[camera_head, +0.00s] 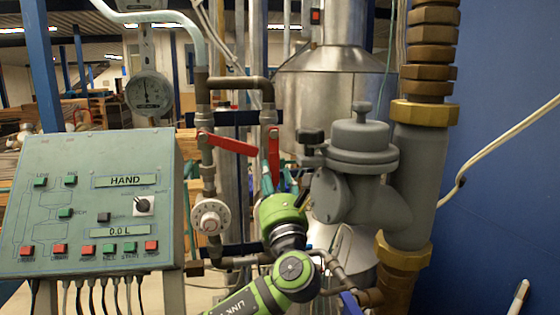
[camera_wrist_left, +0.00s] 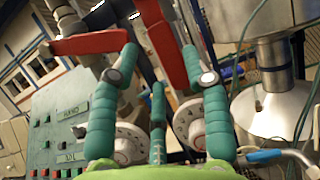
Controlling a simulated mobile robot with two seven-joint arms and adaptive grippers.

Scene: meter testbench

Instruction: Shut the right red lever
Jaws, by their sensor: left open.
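The right red lever (camera_head: 273,153) hangs nearly straight down from its valve on the right pipe. In the left wrist view the same lever (camera_wrist_left: 165,45) shows between my fingertips, its lower end ahead of them; contact cannot be told. The left red lever (camera_head: 228,144) sticks out to the right, slanting slightly down; it also shows in the left wrist view (camera_wrist_left: 90,43), behind the left fingertip. My left gripper (camera_head: 283,184), with teal fingers and a green palm, is just below the right lever. In the left wrist view its fingers (camera_wrist_left: 166,75) are spread and empty. My right gripper is out of view.
A control box (camera_head: 95,205) with buttons and a HAND display stands at the left. A white dial (camera_head: 210,217) sits below the left lever. A grey meter body (camera_head: 355,170) and thick pipe (camera_head: 415,185) stand close to the right of my gripper. A gauge (camera_head: 150,93) is upper left.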

